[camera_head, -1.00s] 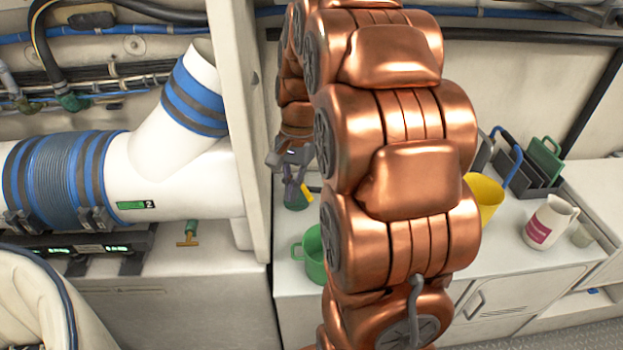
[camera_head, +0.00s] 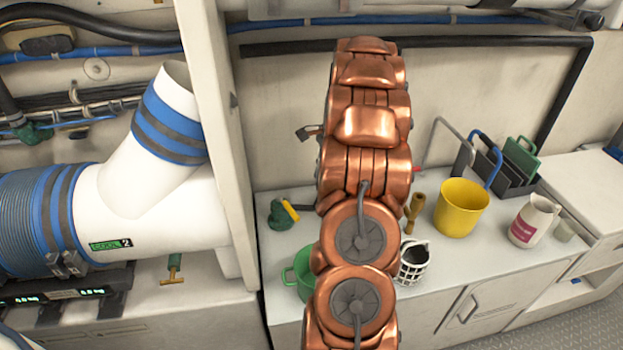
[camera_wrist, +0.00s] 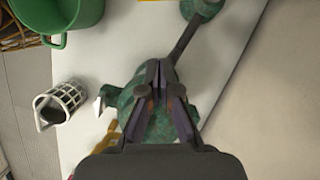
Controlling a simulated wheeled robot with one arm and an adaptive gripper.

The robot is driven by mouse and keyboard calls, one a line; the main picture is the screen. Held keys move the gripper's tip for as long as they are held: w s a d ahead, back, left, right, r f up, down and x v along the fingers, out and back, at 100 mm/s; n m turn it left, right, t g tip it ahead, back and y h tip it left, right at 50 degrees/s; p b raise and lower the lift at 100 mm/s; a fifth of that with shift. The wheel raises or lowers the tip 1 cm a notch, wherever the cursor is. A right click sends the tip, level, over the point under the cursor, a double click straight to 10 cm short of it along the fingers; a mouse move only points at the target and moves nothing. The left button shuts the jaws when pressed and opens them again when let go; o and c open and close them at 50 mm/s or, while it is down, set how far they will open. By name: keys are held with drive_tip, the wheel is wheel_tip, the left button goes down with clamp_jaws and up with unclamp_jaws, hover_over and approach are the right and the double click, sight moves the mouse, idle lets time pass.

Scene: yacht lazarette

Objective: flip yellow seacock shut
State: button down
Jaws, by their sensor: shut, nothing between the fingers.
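The yellow seacock (camera_head: 280,214) has a green body and a yellow handle (camera_head: 290,209). It stands on the white bench, left of my arm in the head view. In the wrist view a green fitting (camera_wrist: 203,8) with a sliver of yellow at the top edge appears to be it. My gripper (camera_wrist: 158,74) is shut and empty, above another mottled green body (camera_wrist: 135,95) with a white piece at its side. A dark pipe or bar runs from there to the top fitting. My arm hides this spot in the head view. I cannot tell whether the fingers touch anything.
A green bucket (camera_head: 298,272), a white basket (camera_head: 412,268), a brass-coloured object (camera_head: 413,210) and a yellow bucket (camera_head: 461,208) stand on the bench (camera_head: 480,252). A partition (camera_head: 205,110) rises at the left beside a large white duct (camera_head: 140,205).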

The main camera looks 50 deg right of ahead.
sight(288, 210)
drive_tip(key=w+a+f+p, duration=0.2)
drive_tip(key=a+f, duration=0.4)
drive_tip(key=f, duration=0.3)
drive_tip(key=shift+p, duration=0.8)
drive_tip(key=shift+a, duration=0.1)
